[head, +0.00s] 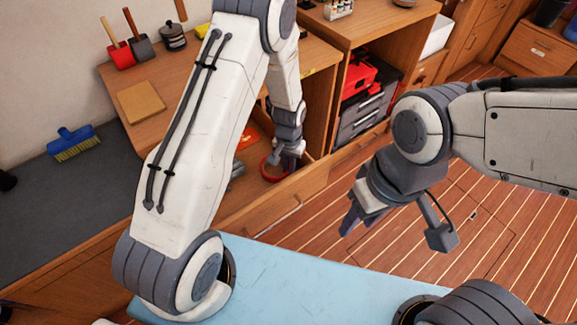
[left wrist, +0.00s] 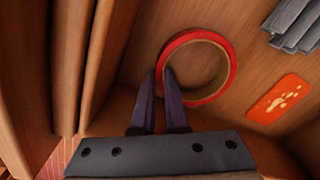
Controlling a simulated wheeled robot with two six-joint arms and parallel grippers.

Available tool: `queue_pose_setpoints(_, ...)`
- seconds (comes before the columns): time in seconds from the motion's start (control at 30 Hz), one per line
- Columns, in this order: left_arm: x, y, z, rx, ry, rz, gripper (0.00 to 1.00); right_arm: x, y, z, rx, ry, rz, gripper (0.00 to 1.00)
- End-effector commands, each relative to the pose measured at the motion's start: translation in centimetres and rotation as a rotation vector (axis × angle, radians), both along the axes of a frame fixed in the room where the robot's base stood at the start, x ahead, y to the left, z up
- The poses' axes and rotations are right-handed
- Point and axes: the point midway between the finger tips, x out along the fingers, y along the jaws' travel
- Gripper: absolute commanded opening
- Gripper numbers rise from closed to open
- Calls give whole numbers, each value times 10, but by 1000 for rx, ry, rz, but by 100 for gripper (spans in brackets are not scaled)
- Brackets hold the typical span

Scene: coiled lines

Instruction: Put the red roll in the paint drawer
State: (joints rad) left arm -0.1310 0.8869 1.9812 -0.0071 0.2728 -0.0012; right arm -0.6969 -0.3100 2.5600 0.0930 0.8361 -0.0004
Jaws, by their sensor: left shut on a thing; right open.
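The red roll (head: 270,172) is a ring of tape with a pale inner side, inside an open wooden drawer (head: 276,203). My left gripper (head: 285,160) reaches down into the drawer and is shut on the roll's rim. In the left wrist view the fingertips (left wrist: 160,74) pinch the near left edge of the red roll (left wrist: 230,72), with one finger inside the ring. I cannot tell whether the roll touches the drawer floor. My right gripper (head: 350,214) is open and empty above the wooden floor.
The drawer also holds an orange sheet with pale blotches (left wrist: 280,98) and grey bars (left wrist: 294,24). A blue top (head: 300,285) lies in front.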

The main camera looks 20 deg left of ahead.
Motion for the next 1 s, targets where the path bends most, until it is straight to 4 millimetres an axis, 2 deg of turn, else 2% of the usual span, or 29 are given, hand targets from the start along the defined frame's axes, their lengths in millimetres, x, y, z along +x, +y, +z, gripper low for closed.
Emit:
queue_pose_setpoints(0.03, 0, 0, -3, 0, 0, 0, 0, 0, 0, -2, 0, 0, 0, 45)
queue_pose_setpoints(0.07, 0, 0, -2, 0, 0, 0, 19, 0, 0, -2, 0, 0, 0, 45)
queue_pose_setpoints(0.1, 0, 0, -2, 0, 0, 0, 35, 0, 0, -1, 0, 0, 0, 45)
queue_pose_setpoints(0.13, 0, 0, -2, 0, 0, 0, 42, 0, 0, -1, 0, 0, 0, 45)
queue_pose_setpoints(0.43, 0, 0, -1, 0, 0, 0, 42, 0, 0, 0, 0, 0, 0, 45)
queue_pose_setpoints(0.57, 1, 0, 8, 0, -3, 0, 42, 0, 0, 1, 0, 0, 0, 45)
queue_pose_setpoints(1.0, 1, 0, 96, -1, -4, 0, 42, 0, 0, -1, 0, 0, 0, 45)
